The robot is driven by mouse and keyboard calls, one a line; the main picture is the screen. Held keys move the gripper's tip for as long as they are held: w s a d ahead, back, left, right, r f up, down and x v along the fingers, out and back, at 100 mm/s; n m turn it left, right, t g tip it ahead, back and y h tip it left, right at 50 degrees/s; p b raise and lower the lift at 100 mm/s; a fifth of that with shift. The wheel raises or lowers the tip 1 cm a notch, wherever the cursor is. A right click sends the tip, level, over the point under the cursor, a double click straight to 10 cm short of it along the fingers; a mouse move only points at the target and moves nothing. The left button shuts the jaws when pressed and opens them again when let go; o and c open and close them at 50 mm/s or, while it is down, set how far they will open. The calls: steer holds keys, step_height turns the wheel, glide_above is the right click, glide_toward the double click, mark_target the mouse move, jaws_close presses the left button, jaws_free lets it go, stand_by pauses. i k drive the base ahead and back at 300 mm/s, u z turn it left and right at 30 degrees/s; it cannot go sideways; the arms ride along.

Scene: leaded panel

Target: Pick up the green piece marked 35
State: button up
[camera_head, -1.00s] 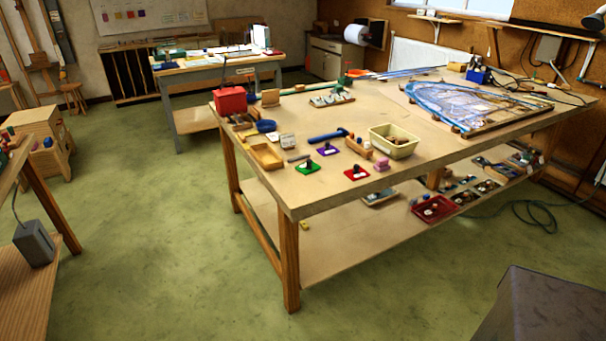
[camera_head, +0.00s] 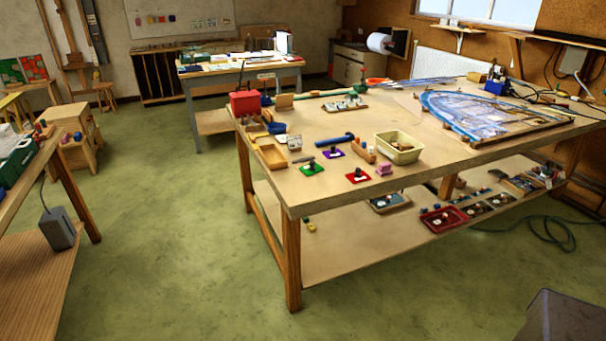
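A small flat green piece (camera_head: 312,169) with a dark knob on top lies on the big wooden workbench (camera_head: 400,178), near its left front part. Its marking is too small to read. A purple piece (camera_head: 333,153) and a red piece (camera_head: 358,175), each with a similar dark knob, lie to its right. My gripper is not in view.
A cream bin (camera_head: 398,147), a blue-headed hammer (camera_head: 335,140), a wooden tray (camera_head: 271,157) and a red box (camera_head: 245,103) stand around the pieces. Another bench (camera_head: 55,160) is at left. Green floor (camera_head: 180,250) is clear between the benches.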

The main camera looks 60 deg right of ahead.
mark_target(312, 168)
steer(key=z, duration=0.15)
steer(key=i, duration=0.95)
steer(key=u, duration=0.05)
